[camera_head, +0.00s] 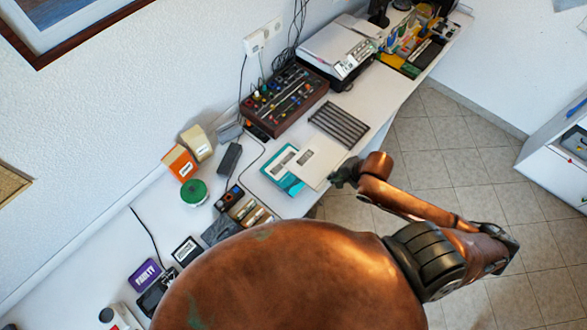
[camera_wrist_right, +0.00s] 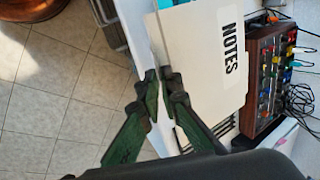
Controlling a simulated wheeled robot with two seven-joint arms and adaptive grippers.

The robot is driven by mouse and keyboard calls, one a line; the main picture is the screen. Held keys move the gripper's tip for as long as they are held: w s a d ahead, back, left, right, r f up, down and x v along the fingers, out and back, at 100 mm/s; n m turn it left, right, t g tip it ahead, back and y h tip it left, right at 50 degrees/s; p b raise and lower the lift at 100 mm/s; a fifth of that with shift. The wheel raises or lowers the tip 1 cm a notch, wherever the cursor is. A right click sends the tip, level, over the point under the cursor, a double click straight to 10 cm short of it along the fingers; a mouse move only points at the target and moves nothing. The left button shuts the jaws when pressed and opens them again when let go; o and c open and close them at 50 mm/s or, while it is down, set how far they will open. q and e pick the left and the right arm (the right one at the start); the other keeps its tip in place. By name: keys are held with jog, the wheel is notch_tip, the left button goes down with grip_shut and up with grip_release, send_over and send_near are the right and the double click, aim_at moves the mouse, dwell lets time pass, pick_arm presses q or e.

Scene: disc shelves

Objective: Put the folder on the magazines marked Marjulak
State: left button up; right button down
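The folder (camera_head: 322,158) is a flat white piece with a dark label, beside a teal item with white patches, likely the magazines (camera_head: 277,172), on the desk in the head view. In the right wrist view the folder (camera_wrist_right: 208,75) reads NOTES, and a bit of teal (camera_wrist_right: 172,3) shows past its far end. My right gripper (camera_head: 345,175) is at the folder's right edge. In the wrist view its fingertips (camera_wrist_right: 163,76) are close together with the folder's edge between them. The name Marjulak is not readable. My left gripper is not in view.
A dark grey ridged rack (camera_head: 339,124) and a brown box of knobs (camera_head: 284,100) stand behind the folder. Small devices and a green-lidded jar (camera_head: 194,191) lie to the left. Tiled floor (camera_head: 440,140) is open to the right of the desk.

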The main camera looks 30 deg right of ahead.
aim_at(310, 177)
jog(key=w+a+f, duration=0.1)
jog(key=w+a, duration=0.1)
jog(key=w+a+f, duration=0.1)
jog(key=w+a, duration=0.1)
jog(key=w+a+f, duration=0.2)
jog(key=w, duration=0.1)
jog(key=shift+w, duration=0.1)
jog(key=w+a+f, duration=0.1)
jog(key=w+f, duration=0.1)
jog(key=f, duration=0.1)
jog(key=w+a+f, duration=0.1)
jog(key=f, duration=0.1)
jog(key=shift+a+f+b, duration=0.15)
jog(key=shift+a+b, duration=0.15)
jog(key=shift+b, duration=0.05)
jog(key=shift+w+a+f, duration=0.1)
jog(key=shift+f, duration=1.7)
jog(key=shift+f, duration=0.1)
jog(key=c, duration=2.4)
grip_release()
jog(key=p+v, duration=0.1)
jog(key=v, duration=1.1)
